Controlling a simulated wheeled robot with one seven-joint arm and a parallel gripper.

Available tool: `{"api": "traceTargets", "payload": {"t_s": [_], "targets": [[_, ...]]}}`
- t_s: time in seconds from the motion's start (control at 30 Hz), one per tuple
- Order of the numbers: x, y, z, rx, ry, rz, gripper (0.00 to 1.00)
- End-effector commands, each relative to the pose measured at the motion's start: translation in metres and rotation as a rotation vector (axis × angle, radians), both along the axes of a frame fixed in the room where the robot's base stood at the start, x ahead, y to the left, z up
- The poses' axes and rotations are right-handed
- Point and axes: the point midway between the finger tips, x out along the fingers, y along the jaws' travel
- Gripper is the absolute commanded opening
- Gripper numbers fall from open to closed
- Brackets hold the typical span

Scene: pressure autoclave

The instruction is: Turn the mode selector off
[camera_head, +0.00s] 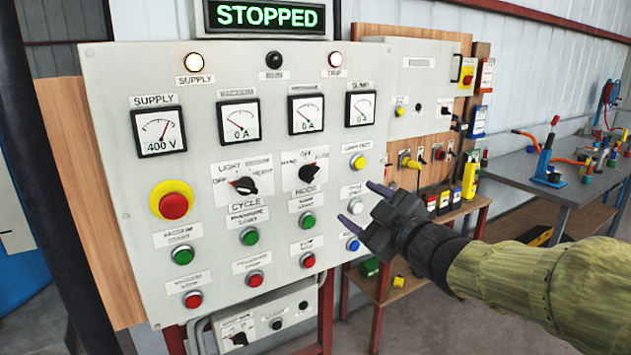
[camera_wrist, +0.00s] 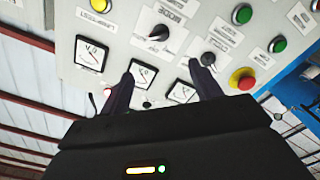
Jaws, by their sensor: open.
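The mode selector (camera_head: 309,173) is a black rotary knob on a white plate marked HAND, OFF and AUTO, above the label MODE. Its pointer seems to lean up and right, toward AUTO. It also shows in the wrist view (camera_wrist: 159,32), where the panel appears turned over. My gripper (camera_head: 363,206) is open and empty, in front of the panel's right side, to the right of and below the selector. In the wrist view my two fingers (camera_wrist: 163,88) are spread apart, and neither touches the mode selector.
A similar black cycle selector (camera_head: 243,185) sits left of the mode selector. Green and red push buttons lie below, with a large red emergency button (camera_head: 174,205) on the left. Gauges line the panel above. The STOPPED display (camera_head: 267,15) is lit. A workbench (camera_head: 570,185) stands right.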

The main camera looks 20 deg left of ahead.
Motion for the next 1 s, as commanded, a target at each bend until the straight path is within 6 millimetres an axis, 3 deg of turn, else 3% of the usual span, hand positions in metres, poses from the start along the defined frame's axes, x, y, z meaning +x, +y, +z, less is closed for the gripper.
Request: {"api": "traceTargets", "payload": {"t_s": [0.33, 1.0], "targets": [[0.013, 0.014, 0.0, 0.001, 0.003, -0.001, 0.64], [0.089, 0.103, 0.001, 0.001, 0.003, -0.003, 0.64]]}}
